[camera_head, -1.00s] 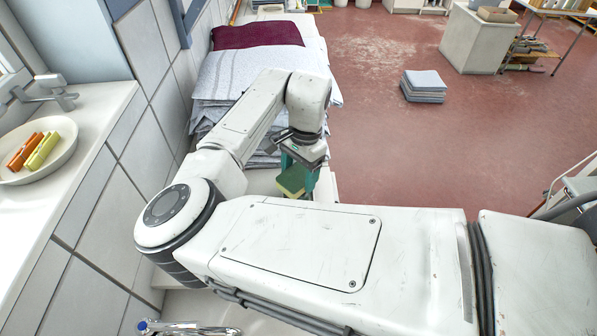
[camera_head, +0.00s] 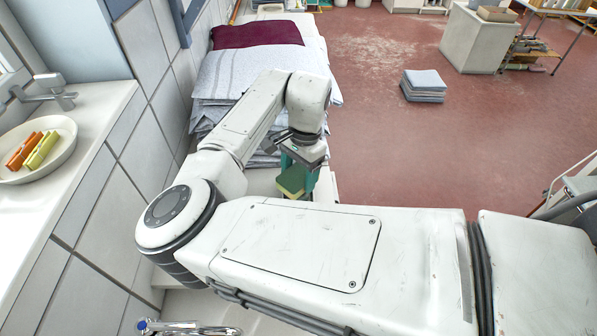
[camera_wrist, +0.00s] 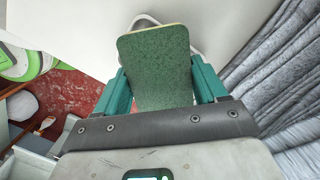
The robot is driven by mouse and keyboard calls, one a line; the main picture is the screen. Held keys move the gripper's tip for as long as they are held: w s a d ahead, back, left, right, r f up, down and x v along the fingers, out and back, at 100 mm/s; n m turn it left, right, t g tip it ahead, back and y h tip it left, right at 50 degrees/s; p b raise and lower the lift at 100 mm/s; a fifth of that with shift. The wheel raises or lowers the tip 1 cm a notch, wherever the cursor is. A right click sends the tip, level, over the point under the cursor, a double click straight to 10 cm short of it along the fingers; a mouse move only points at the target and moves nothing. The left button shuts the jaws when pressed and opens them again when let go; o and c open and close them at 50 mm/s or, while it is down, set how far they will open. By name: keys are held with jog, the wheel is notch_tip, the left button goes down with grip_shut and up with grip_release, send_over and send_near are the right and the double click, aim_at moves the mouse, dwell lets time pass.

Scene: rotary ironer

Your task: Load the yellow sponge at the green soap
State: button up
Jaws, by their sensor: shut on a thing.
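My gripper (camera_head: 299,168) is in the middle of the head view, below the bent wrist of my arm, and its teal fingers are shut on a sponge. The yellow sponge (camera_head: 291,184) shows a yellowish face in the head view. In the wrist view the sponge (camera_wrist: 156,62) turns its dark green scouring face to the camera, with a thin yellow edge, between the teal fingers of my gripper (camera_wrist: 160,85). It hides part of a white-rimmed thing (camera_wrist: 143,20) on the pale surface behind it. I cannot make out a green soap for certain.
Folded grey linen (camera_head: 245,80) with a maroon cloth (camera_head: 257,33) on top is stacked beyond my gripper; grey folds (camera_wrist: 285,85) fill the wrist view's right. A white dish (camera_head: 65,155) holds orange and yellow-green items. Folded cloths (camera_head: 423,85) lie on the red floor.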

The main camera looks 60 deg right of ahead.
aim_at(299, 174)
jog(key=shift+f, duration=0.45)
dwell(1.7)
jog(key=shift+r, duration=0.15)
notch_tip(299, 174, up, 7)
jog(key=p, duration=0.6)
jog(key=shift+p, duration=0.4)
dwell(0.7)
